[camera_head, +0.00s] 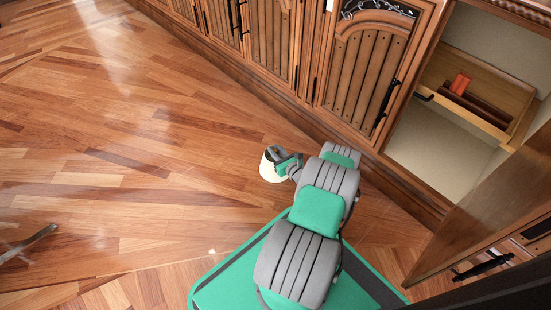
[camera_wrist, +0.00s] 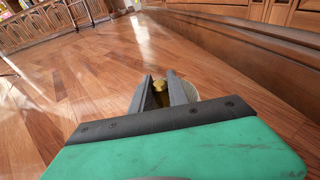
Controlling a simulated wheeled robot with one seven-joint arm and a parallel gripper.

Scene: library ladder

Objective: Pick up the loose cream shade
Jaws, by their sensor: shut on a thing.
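The cream shade (camera_head: 271,168) shows in the head view at the end of my arm, low over the wooden floor. My gripper (camera_head: 276,154) covers part of it. In the wrist view the two fingers of my gripper (camera_wrist: 162,82) are close together, with a small brass-coloured piece between them. The pale rim of the shade (camera_wrist: 190,92) shows behind and to the right of the fingers. My gripper is shut on the shade. Whether the shade touches the floor cannot be told.
Wooden cabinets (camera_head: 368,65) line the right side. One cabinet door (camera_head: 485,215) stands open, and an open drawer (camera_head: 478,97) inside holds a red-orange item (camera_head: 460,83). A dark piece (camera_head: 28,243) lies or stands at the far left. The floor (camera_head: 120,140) left of my gripper is clear.

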